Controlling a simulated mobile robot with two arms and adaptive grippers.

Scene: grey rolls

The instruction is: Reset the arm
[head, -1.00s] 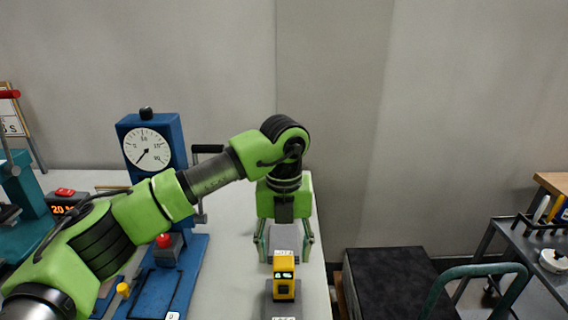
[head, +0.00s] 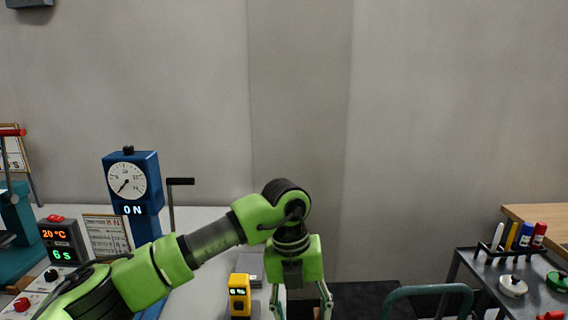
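My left arm comes in from the left, and its green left gripper (head: 301,305) hangs downward near the bottom middle of the head view. Its two fingers are spread apart, with no held object visible between them; the fingertips are at the lower edge of the view. My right arm and gripper are not in view.
A blue stand with a dial gauge (head: 127,182) and a lever, and a timer box (head: 62,243), stand on the white table (head: 205,216) at left. A dark cart (head: 485,270) with markers is at right. The wall space above the arm is clear.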

